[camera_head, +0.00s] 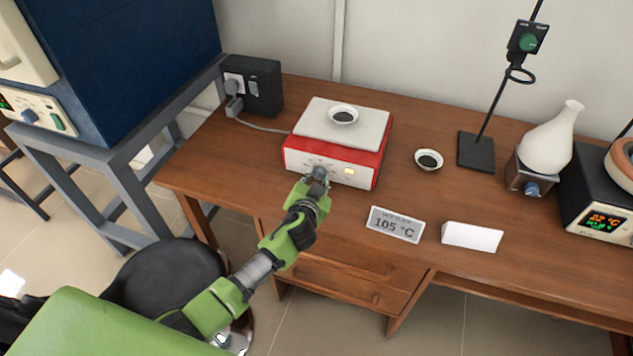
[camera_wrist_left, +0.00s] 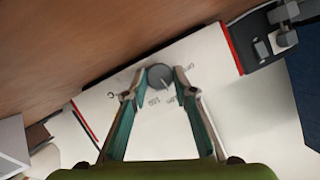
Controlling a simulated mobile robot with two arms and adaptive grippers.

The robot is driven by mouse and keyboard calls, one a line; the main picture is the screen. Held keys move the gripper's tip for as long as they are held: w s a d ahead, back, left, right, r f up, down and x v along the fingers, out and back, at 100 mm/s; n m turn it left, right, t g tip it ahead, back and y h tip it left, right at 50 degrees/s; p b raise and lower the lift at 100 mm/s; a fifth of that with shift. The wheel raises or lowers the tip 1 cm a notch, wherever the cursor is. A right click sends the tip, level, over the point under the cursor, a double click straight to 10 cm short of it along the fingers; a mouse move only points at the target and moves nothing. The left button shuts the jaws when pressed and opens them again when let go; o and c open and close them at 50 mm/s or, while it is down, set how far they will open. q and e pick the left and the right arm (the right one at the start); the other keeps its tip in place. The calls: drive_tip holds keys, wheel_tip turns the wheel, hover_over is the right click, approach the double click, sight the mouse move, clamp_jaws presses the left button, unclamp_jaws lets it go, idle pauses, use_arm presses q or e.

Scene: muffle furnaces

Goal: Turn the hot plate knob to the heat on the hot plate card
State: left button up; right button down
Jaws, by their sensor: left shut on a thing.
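The red hot plate (camera_head: 383,152) stands on the wooden table, with a white top and a pale front panel. A small white dish (camera_head: 343,115) with dark contents sits on its top. The hot plate card (camera_head: 395,224) reads 105 °C and stands on the table to the right of my arm. My left gripper (camera_head: 319,178) is at the panel, shut on the grey knob (camera_wrist_left: 159,76). In the left wrist view the fingertips (camera_wrist_left: 158,92) sit on both sides of the knob. Scale marks circle the knob, too small to read surely. My right gripper is not in view.
A second dish (camera_head: 429,160) stands right of the hot plate. A white blank card (camera_head: 472,237), a stand (camera_head: 476,151), a white flask (camera_head: 551,137) and a display device (camera_head: 602,222) are further right. A blue furnace (camera_head: 130,60) is at left, a dark stool (camera_head: 170,275) below.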

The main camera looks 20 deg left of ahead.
use_arm(q)
drive_tip(key=shift+m+y+b, duration=0.6)
drive_tip(key=shift+m+b, duration=0.05)
drive_tip(key=shift+m, duration=0.05)
drive_tip(key=shift+t, duration=0.3)
drive_tip(key=shift+d, duration=0.1)
drive_tip(key=o, duration=1.1)
drive_tip(key=shift+s+d, duration=0.1)
drive_tip(key=shift+s, duration=0.35)
drive_tip(key=v, duration=1.1)
drive_tip(key=shift+r, duration=0.25)
